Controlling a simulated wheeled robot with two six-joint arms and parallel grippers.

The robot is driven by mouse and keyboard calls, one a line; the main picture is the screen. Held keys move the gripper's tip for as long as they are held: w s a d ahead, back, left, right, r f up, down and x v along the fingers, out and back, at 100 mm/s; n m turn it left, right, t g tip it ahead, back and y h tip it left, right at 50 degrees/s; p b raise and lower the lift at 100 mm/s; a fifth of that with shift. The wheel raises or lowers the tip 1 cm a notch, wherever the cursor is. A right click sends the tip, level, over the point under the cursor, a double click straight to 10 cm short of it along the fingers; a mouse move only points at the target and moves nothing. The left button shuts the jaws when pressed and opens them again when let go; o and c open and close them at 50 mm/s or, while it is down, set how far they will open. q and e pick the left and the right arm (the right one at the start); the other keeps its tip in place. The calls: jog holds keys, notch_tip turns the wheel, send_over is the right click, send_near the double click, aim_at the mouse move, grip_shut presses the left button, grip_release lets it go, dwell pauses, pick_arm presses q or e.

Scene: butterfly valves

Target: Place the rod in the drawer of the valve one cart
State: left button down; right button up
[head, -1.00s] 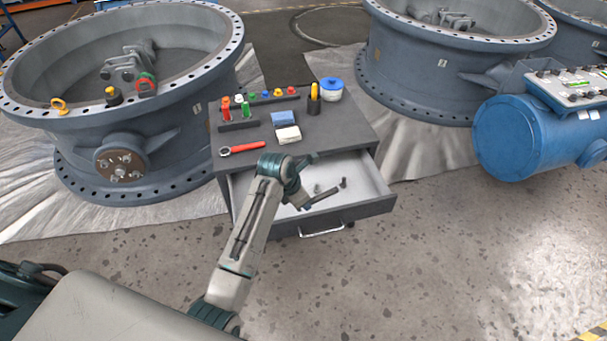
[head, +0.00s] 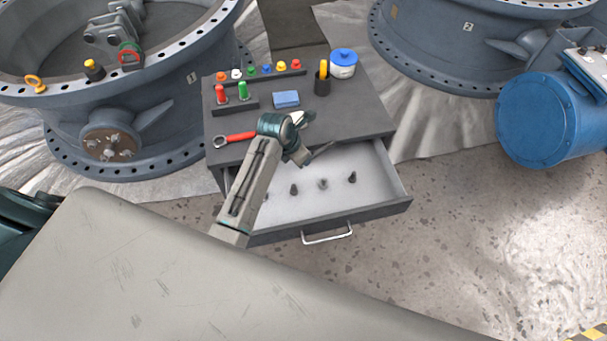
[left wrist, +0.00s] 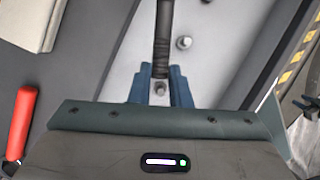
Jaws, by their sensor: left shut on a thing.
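My left gripper (head: 304,157) is shut on a dark, thin rod (head: 322,150). It holds the rod over the back part of the open drawer (head: 382,196), near the front edge of the dark grey cart top (head: 357,110). In the left wrist view the blue fingers (left wrist: 160,85) close around the rod (left wrist: 163,35), which extends away from them over the pale drawer floor (left wrist: 205,30). Several small dark pegs (head: 323,184) stand in the drawer. Whether the rod touches the drawer is unclear. My right gripper is not in view.
A large valve (head: 165,125) stands left of the cart. A blue cylinder (head: 540,120) is at right.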

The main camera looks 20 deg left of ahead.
aim_at(306, 182)
pick_arm(q)
notch_tip(306, 182, down, 12)
jog(key=shift+w+f+b, duration=0.15)
jog(key=shift+b, duration=0.15)
jog(key=c, duration=1.3)
grip_release()
jog(key=shift+f, duration=0.15)
jog(key=shift+c, duration=0.2)
jog(key=v, duration=1.2)
jog(key=shift+p, duration=0.45)
